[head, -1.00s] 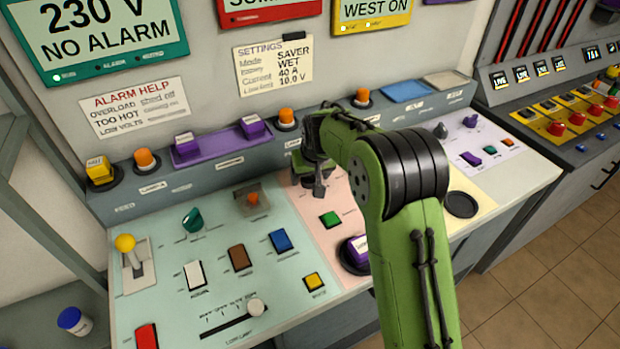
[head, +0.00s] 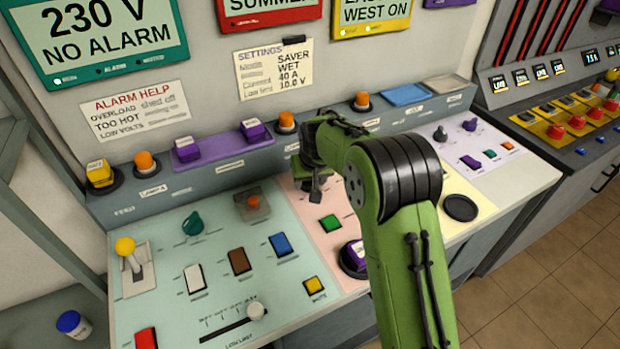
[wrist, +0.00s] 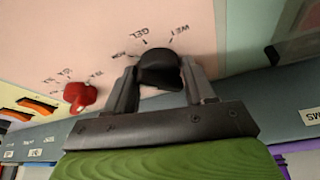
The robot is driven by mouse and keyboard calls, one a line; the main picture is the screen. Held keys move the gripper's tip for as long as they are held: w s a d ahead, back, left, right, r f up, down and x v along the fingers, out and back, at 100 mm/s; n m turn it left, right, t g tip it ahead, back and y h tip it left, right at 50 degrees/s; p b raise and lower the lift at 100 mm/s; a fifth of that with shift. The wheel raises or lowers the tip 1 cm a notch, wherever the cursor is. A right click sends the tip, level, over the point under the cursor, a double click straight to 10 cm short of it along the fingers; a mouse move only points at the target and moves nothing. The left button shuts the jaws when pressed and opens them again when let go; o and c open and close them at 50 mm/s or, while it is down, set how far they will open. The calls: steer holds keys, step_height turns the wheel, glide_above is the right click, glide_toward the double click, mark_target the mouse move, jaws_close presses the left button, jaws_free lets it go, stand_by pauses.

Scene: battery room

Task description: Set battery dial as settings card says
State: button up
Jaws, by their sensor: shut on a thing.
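The battery dial (wrist: 158,66) is a black knob on the pink panel. In the wrist view, its printed marks include GEL and WET, plus a partly covered one. My gripper (wrist: 160,74) is shut on this dial, one finger on each side. The dial's pointer is hard to make out. In the head view my gripper (head: 317,185) is over the back of the pink panel, and my green arm hides the dial. The settings card (head: 272,68) hangs on the wall and reads SAVER, WET, 40 A, 10.0 V.
A red knob (wrist: 80,96) is close beside my gripper in the wrist view. A green button (head: 330,223) and a purple button (head: 354,256) are on the pink panel in front. A ledge with orange lamps (head: 286,121) runs behind.

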steer(key=m, duration=0.1)
steer(key=m+h+p, duration=0.1)
steer(key=m, duration=0.2)
steer(key=shift+a+r+m+h+p, duration=0.1)
steer(key=shift+a+m+h+p, duration=0.2)
steer(key=shift+h+p, duration=0.1)
steer(key=m+p, duration=0.1)
steer(key=m, duration=0.1)
steer(key=m+h+p, duration=0.1)
steer(key=m, duration=0.1)
steer(key=shift+w+m+g+h, duration=0.1)
steer(key=shift+m+g+h, duration=0.2)
steer(key=shift+g, duration=0.1)
steer(key=m+g+h+p, duration=0.1)
steer(key=m+p, duration=0.3)
steer(key=shift+w+a+r, duration=0.1)
steer(key=shift+a, duration=0.05)
steer(key=m+p, duration=0.2)
steer(key=m+g+p, duration=0.1)
steer(key=m+p, duration=0.1)
steer(key=shift+w+g+h, duration=0.15)
steer(key=shift+g+h, duration=0.15)
steer(key=shift+m, duration=0.3)
steer(key=o, duration=0.9)
steer(key=shift+f, duration=0.2)
steer(key=shift+o, duration=0.2)
steer(key=shift+r, duration=0.1)
